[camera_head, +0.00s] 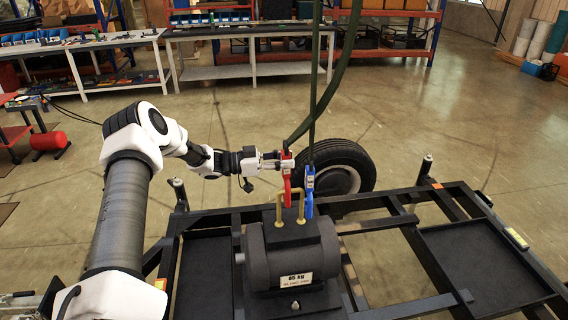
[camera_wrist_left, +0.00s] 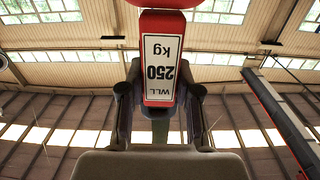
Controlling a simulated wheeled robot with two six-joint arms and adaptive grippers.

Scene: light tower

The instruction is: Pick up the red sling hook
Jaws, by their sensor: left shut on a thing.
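The red sling hook (camera_head: 287,176) hangs on a dark green sling in the head view, just above the brass-coloured loops of the dark weight. My left gripper (camera_head: 277,162) reaches in from the left and is shut on the upper part of the hook. In the left wrist view the hook's red body (camera_wrist_left: 161,70), with a white label reading "WLL 250 kg", sits between the fingers of my left gripper (camera_wrist_left: 160,105). A blue hook (camera_head: 309,190) hangs just to its right, close to one loop. My right gripper is not in view.
A wheel (camera_head: 345,178) stands behind the blue hook. Workbenches (camera_head: 240,71) line the back, with open floor in between.

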